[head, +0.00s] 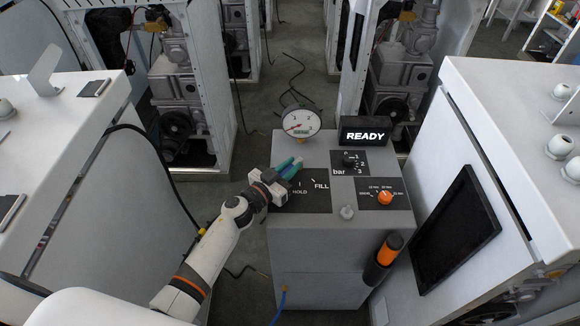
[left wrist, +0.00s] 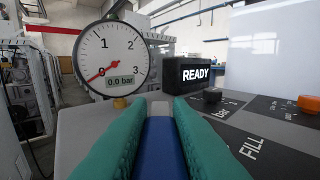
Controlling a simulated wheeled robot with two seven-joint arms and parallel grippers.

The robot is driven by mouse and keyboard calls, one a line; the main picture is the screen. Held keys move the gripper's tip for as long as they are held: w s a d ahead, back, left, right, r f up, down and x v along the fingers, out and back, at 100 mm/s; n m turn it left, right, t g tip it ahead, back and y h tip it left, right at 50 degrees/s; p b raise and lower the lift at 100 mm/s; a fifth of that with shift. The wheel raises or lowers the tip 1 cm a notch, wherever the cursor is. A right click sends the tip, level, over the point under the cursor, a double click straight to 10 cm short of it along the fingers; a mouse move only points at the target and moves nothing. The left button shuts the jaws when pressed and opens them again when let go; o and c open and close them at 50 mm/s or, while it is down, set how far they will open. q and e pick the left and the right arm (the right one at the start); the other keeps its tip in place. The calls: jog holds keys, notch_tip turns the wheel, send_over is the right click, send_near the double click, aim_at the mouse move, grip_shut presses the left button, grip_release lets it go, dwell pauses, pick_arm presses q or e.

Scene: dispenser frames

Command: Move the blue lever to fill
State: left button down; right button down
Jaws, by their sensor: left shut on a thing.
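The blue lever (left wrist: 158,145) lies between the green fingers of my left gripper (left wrist: 155,120), which is shut on it. In the head view my left gripper (head: 290,168) reaches over the left part of the dark HOLD/FILL plate (head: 316,203), on top of a grey dispenser box (head: 310,243). The HOLD and FILL labels show just in front of and to the right of the fingers. The gripper covers much of the lever, so its exact mark cannot be told. The gauge (left wrist: 113,57) reads 0.0 bar. My right gripper is not in view.
A READY display (head: 365,136) stands at the box's back. A black bar knob (head: 349,160) and an orange knob (head: 384,198) sit right of the plate. An orange-and-black handle (head: 383,260) is at the box's right side. White cabinets flank the box.

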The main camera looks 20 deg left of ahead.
pick_arm(q)
jog(key=shift+d, duration=0.1)
jog(key=shift+s+d+n+t+y, duration=0.15)
jog(key=shift+n+t+y, duration=0.35)
jog(key=shift+n+y, duration=0.5)
jog(key=shift+m, duration=0.3)
jog(key=c, duration=1.3)
grip_release()
jog(key=v, duration=1.1)
jog(key=shift+s, duration=0.2)
jog(key=shift+s+r, duration=0.1)
jog(key=shift+s, duration=0.2)
